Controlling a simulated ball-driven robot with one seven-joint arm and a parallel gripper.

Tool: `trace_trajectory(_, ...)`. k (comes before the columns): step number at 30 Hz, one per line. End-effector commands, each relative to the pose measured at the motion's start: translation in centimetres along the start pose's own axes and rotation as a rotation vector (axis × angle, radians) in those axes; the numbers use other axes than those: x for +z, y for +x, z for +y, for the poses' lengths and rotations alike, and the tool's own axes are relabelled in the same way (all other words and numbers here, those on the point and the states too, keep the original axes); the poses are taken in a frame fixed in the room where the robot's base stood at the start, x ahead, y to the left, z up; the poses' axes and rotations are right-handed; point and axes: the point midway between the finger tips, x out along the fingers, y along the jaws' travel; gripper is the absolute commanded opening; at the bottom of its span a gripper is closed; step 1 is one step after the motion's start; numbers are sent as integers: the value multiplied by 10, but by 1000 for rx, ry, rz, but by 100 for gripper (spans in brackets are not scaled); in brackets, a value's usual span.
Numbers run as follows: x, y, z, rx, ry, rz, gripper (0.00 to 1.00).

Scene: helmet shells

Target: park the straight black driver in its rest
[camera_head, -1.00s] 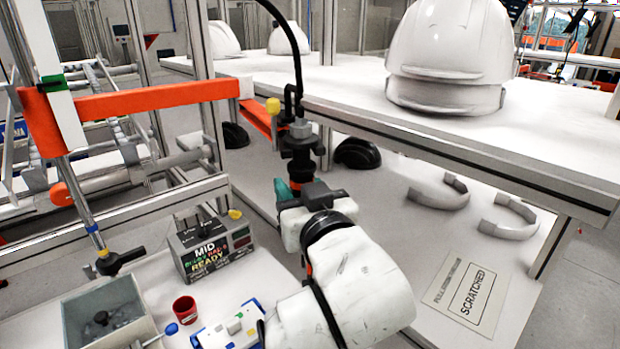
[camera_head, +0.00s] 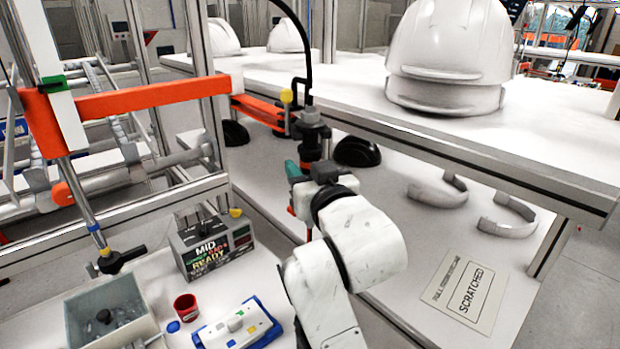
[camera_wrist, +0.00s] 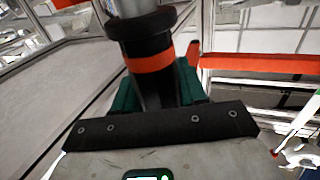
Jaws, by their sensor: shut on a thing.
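The straight black driver (camera_head: 311,135) stands roughly upright above the lower shelf, under a black cable, beside the end of an orange link. My gripper (camera_head: 304,178) is shut on its lower body. In the wrist view the driver (camera_wrist: 146,58) is a black cylinder with an orange band and a grey upper part, between the green fingers of my gripper (camera_wrist: 155,92).
An orange bar (camera_head: 140,96) and a shorter orange link (camera_head: 258,109) with a yellow knob reach from the left. The upper shelf edge (camera_head: 440,150) is close right of the driver. Grey visor pieces lie below. A display box (camera_head: 212,245) and grey bin (camera_head: 108,312) stand lower left.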

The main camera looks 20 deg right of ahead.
Motion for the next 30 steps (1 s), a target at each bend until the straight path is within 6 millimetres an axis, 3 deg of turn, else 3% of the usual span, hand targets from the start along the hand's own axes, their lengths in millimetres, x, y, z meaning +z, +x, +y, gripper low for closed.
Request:
trace_trajectory(10,0,-1,-1,0,0,0,0)
trace_trajectory(11,0,-1,-1,0,0,0,44)
trace_trajectory(19,0,-1,-1,0,0,0,70)
trace_trajectory(24,0,-1,-1,0,0,0,71)
trace_trajectory(30,1,-1,-1,0,0,-3,89)
